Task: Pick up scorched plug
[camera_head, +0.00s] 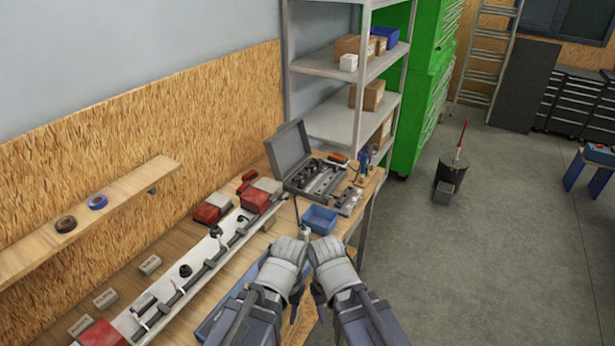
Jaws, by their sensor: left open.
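My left gripper (302,238) reaches in from the bottom over the bench's right part, just in front of a blue bin. It is open, with its fingertips partly hidden by its own grey body. My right gripper (322,242) is close beside it on the right; its jaws cannot be made out. A small pale piece (305,230) shows between the tips of the two grippers; I cannot tell whether it is the scorched plug or part of a gripper. No plug can be made out with certainty elsewhere.
A long pale trailer frame rail (212,262) with dark fittings lies along the wooden bench. A blue bin (320,219), an open grey toolbox (288,150) and red-and-grey blocks (255,200) stand behind. A shelf rack (335,66) rises beyond.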

